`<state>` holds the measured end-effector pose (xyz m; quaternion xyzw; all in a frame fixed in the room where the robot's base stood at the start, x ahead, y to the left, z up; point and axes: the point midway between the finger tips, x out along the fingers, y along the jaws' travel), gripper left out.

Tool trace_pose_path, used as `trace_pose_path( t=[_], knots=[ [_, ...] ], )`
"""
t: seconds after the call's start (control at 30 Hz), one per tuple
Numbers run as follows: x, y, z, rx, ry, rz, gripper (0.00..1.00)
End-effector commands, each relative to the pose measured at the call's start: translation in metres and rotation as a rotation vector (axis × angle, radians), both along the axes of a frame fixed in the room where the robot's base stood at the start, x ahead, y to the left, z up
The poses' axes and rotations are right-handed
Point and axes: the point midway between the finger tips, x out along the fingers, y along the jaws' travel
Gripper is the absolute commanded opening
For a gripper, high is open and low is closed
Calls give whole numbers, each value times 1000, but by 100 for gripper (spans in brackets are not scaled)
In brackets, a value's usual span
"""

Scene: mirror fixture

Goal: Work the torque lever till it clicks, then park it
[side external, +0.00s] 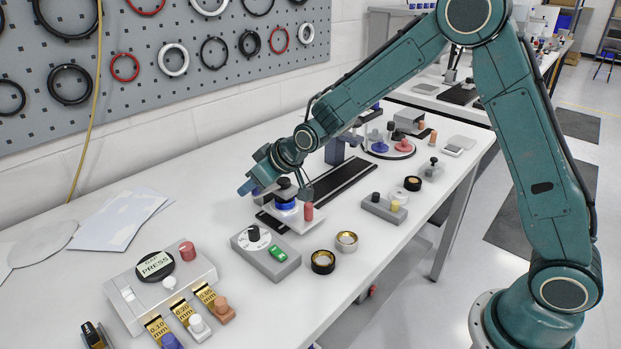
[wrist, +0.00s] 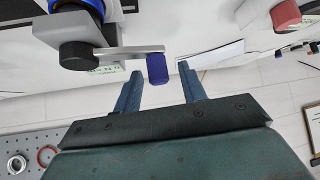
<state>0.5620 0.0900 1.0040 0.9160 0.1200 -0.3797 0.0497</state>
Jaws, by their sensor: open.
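The torque lever (wrist: 132,50) is a flat grey arm in the wrist view. It runs from a black round cap (wrist: 84,50) at its pivot to a blue-purple knob (wrist: 157,69) at its end. In the side view the black cap (side external: 284,183) sits above a blue ring (side external: 287,205) on a pale base plate (side external: 297,220); the lever arm is hard to make out there. My gripper (wrist: 160,68) is open, with the knob between or just beyond its two blue fingertips; I cannot tell contact. It also shows beside the cap in the side view (side external: 252,186).
A red post (side external: 308,211) stands on the base plate's near corner. A grey box with a green switch (side external: 278,252) and two brass-rimmed cups (side external: 323,262) stand in front. A PRESS button panel (side external: 160,280) is at left. White tabletop lies clear behind the gripper.

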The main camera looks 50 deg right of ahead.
Motion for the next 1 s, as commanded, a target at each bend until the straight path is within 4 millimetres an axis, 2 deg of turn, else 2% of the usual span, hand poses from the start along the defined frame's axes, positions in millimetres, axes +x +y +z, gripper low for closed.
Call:
trace_pose_path(
  t=[0.27, 0.47, 1.0],
  knots=[
    [1, 0, 0, 0, -1, 0, 39],
    [0, 0, 0, 0, -1, 0, 0],
    [-4, 0, 0, 1, 0, 58, 0]
  ],
)
